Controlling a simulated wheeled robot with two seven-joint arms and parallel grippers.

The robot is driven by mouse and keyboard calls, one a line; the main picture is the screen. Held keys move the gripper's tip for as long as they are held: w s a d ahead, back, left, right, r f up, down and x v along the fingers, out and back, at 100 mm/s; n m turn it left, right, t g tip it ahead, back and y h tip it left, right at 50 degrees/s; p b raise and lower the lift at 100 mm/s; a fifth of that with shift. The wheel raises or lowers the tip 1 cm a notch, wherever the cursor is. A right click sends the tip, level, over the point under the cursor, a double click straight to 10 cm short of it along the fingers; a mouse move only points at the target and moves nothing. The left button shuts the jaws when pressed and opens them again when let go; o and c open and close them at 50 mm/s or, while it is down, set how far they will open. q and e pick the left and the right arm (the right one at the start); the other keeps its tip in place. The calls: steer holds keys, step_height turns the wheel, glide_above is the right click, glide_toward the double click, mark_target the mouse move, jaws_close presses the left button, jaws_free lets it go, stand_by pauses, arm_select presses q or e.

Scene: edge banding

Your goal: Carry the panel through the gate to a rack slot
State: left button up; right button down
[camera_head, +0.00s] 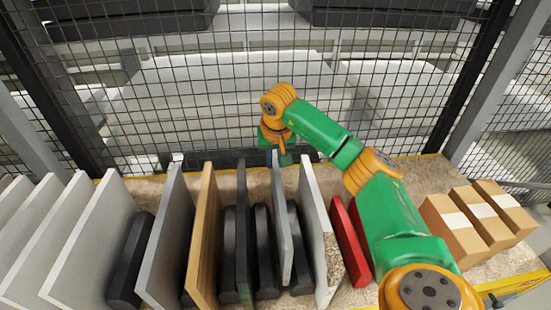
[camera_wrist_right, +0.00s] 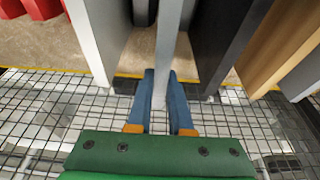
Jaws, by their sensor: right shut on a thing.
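A thin light-grey panel (camera_head: 281,215) stands upright among the row of panels in the head view. Its near lower end sits a little higher than its neighbours'. My right gripper (camera_head: 285,158) reaches over to the panel's far end, by the mesh fence. In the right wrist view, the blue fingers of my right gripper (camera_wrist_right: 161,80) are shut on the grey panel (camera_wrist_right: 169,45), one on each side. Dark rounded rack dividers (camera_head: 264,250) stand between the panels. My left gripper is out of view. I cannot make out a gate.
A white panel (camera_head: 313,215) stands close on the right, a dark panel (camera_head: 243,235) and a wooden panel (camera_head: 203,240) on the left. Red pieces (camera_head: 346,240) and cardboard boxes (camera_head: 455,230) stand further right. A mesh fence (camera_head: 225,90) closes the back.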

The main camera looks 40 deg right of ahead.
step_height(320, 180, down, 7)
steer(key=b, duration=0.5)
steer(key=shift+s, duration=0.15)
steer(key=c, duration=0.7)
jaws_free()
steer(key=shift+a, duration=0.1)
steer(key=shift+c, duration=0.2)
steer(key=shift+r, duration=0.1)
